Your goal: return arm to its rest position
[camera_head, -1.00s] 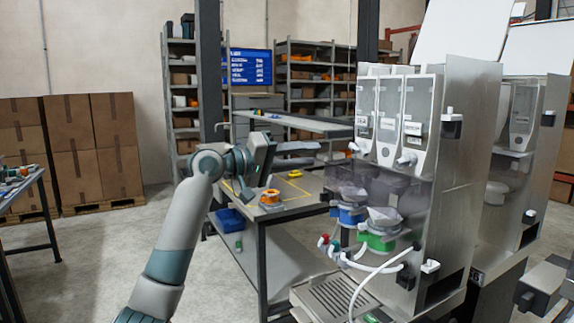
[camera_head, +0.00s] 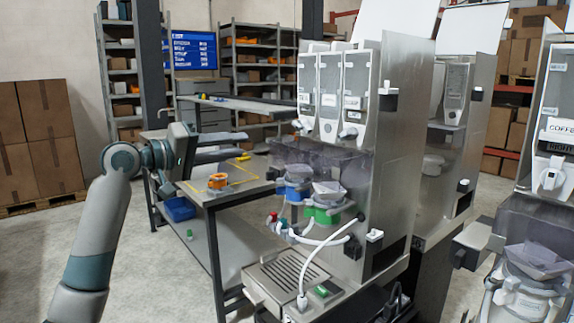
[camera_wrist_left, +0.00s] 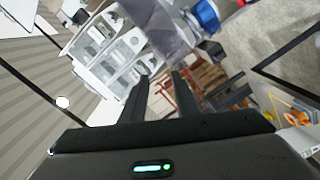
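My left arm rises from the lower left in the head view. Its gripper (camera_head: 243,145) is held level above the work table, pointing right towards the dispenser. The two dark fingers are apart with nothing between them. In the wrist view the fingers (camera_wrist_left: 155,85) also stand apart, with only distant shelving between them. The near dispenser machine (camera_head: 335,95) stands to the right of the gripper, not touching it. My right gripper is not in view.
The work table (camera_head: 205,198) carries an orange-and-white item (camera_head: 218,181) below the gripper. A drip tray (camera_head: 290,275) with white hoses juts out in front of the machine. More dispensers (camera_head: 555,130) stand at right. Stacked boxes (camera_head: 38,140) stand at far left, with open floor before them.

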